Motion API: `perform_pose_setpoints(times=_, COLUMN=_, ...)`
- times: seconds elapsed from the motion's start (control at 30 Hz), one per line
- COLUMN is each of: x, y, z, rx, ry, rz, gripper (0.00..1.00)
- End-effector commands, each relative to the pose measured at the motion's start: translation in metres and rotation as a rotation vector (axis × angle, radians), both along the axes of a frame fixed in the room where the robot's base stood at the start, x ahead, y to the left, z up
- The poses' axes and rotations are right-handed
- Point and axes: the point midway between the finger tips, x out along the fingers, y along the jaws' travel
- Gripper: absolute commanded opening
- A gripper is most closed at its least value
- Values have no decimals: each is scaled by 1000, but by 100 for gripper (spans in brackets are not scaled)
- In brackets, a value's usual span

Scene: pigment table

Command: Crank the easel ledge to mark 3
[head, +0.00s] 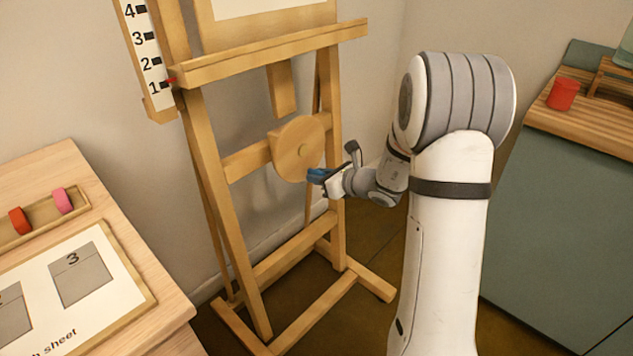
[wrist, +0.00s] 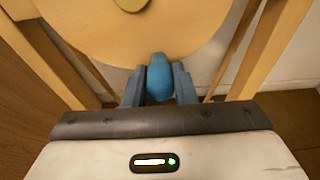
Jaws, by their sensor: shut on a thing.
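The wooden easel (head: 205,150) stands in the middle of the head view. Its ledge (head: 270,52) crosses the frame, and a red pointer (head: 171,81) at its left end sits just above mark 1 on the white scale (head: 146,50). The round wooden crank disc (head: 296,148) is on the easel's crossbar; it also fills the top of the wrist view (wrist: 90,25). My gripper (head: 318,176) is at the disc's lower right. In the wrist view my gripper (wrist: 159,85) is shut on the blue crank knob (wrist: 160,77) at the disc's lower edge.
A light wooden table (head: 150,290) with a printed sheet and a tray (head: 42,218) holding red and pink pieces is at the left. Easel legs (head: 375,283) reach across the floor.

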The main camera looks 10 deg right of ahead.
Motion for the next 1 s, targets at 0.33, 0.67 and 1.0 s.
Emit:
perform_pose_setpoints(times=0.33, x=11, y=-14, z=8, rx=1, ry=-8, rz=-4, gripper=6)
perform_pose_setpoints(times=0.67, x=15, y=-19, z=15, rx=0, ry=-8, rz=-4, gripper=6)
perform_pose_setpoints(times=1.0, x=29, y=-33, z=34, rx=1, ry=-10, rz=-6, gripper=6)
